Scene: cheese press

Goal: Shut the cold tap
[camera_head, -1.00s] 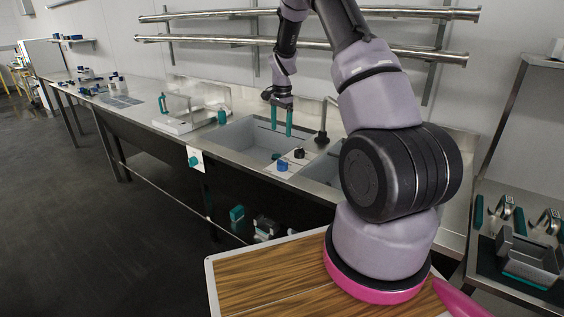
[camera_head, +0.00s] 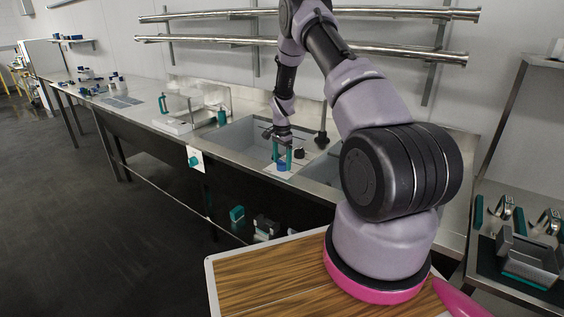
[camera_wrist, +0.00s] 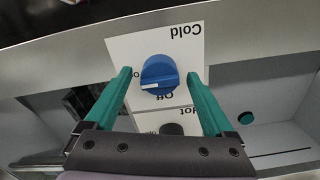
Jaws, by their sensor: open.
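The cold tap is a round blue knob (camera_wrist: 159,76) with a white pointer line, on a white card (camera_wrist: 130,55) marked "Cold" and, partly covered, "Off". In the wrist view the card appears upside down and the line points left. In the head view the blue knob (camera_head: 282,165) shows at the sink's front edge. My gripper (camera_wrist: 158,82) is open, with its teal fingers on either side of the knob. In the head view the gripper (camera_head: 282,158) is right over the knob.
A black knob (camera_head: 299,153) sits just behind the blue one; in the wrist view a dark knob (camera_wrist: 171,129) lies beside a "Hot" label. The sink basin (camera_head: 240,142) is left of the gripper. A dark tap post (camera_head: 321,135) stands behind.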

